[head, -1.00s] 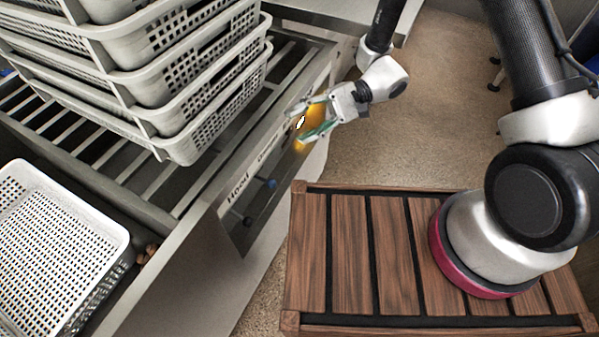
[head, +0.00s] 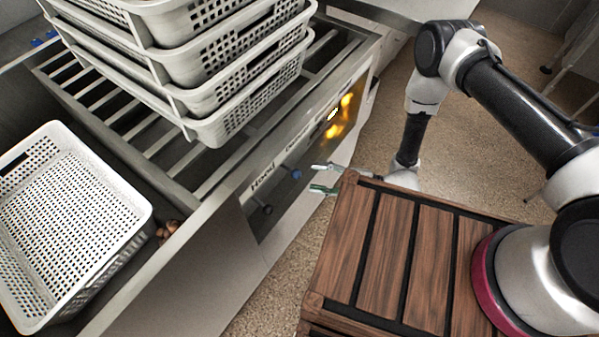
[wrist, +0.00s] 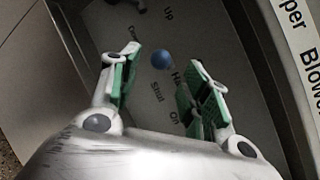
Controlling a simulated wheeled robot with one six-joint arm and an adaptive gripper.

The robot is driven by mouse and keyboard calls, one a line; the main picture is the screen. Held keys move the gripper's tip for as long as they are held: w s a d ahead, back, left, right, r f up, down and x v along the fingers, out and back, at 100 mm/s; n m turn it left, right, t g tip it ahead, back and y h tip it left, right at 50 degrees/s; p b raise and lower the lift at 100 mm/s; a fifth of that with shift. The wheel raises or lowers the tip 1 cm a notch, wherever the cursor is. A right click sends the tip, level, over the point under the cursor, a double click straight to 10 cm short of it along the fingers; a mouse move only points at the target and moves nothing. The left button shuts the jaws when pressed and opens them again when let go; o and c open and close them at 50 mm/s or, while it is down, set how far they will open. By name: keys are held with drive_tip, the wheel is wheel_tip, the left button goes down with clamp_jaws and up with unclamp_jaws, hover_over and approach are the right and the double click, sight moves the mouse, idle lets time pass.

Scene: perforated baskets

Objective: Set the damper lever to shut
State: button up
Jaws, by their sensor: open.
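The damper lever shows as a blue ball knob (head: 295,174) on the recessed panel under the "Damper" label in the head view. In the wrist view the blue knob (wrist: 161,59) lies ahead of the gap between my fingertips, with "Shut" lettering just below it. My gripper (head: 323,179) is open and empty, to the right of the knob and apart from it in the head view. Its two green-padded fingers (wrist: 157,82) point at the panel in the wrist view. The lever's shaft is not clear, so I cannot tell its exact setting.
A dark knob (head: 266,209) sits left of the blue one, under "Hood". A yellow glow (head: 340,117) lights the panel's far end. Stacked white baskets (head: 215,128) stand on the slatted counter above. A wooden slatted platform (head: 395,250) lies close below my arm.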

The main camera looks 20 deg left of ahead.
sight(297, 174)
drive_tip(key=a, duration=0.4)
drive_tip(key=s+a, duration=0.1)
drive_tip(key=a, duration=0.1)
drive_tip(key=shift+a, duration=0.25)
drive_tip(key=shift+c, duration=0.5)
drive_tip(key=shift+s, duration=0.1)
clamp_jaws()
